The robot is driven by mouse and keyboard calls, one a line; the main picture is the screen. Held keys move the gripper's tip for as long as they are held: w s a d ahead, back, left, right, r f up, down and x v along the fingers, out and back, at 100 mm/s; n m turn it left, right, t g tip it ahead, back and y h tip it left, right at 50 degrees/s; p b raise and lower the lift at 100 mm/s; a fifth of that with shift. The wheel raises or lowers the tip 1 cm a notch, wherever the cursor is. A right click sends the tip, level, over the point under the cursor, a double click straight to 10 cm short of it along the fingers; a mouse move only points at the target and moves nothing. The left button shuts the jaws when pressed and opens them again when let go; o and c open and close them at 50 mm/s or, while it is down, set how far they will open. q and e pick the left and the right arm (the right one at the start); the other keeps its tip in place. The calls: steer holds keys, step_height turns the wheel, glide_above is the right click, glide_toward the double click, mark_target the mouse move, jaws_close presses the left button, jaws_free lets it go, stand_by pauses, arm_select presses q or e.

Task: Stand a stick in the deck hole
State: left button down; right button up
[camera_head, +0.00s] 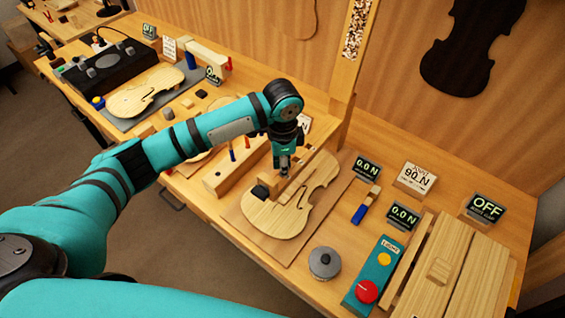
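My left arm reaches in from the left, and its gripper (284,166) points down over the upper left part of a pale violin plate (280,215). The fingers are small and dark here, so I cannot tell whether they are open or hold something. A wooden block (222,182) just left of the gripper has small red and blue upright pieces by it, possibly sticks. A blue-ended piece with a pale wooden end (366,205) lies right of the plate. I cannot make out a deck hole. My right gripper is not in view.
A second violin plate (146,92) lies on a grey mat near a black device (98,72) at the back left. A round grey weight (325,262), a teal box with a red button (370,280) and a slatted wooden fixture (450,265) stand at the right. Small displays stand behind.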

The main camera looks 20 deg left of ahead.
arm_select(q)
steer(key=shift+f, duration=0.7)
steer(key=shift+r+p, duration=1.2)
steer(key=shift+r, duration=3.4)
step_height(320, 180, down, 8)
steer(key=b, duration=0.2)
steer(key=shift+f, duration=0.15)
stand_by(2.0)
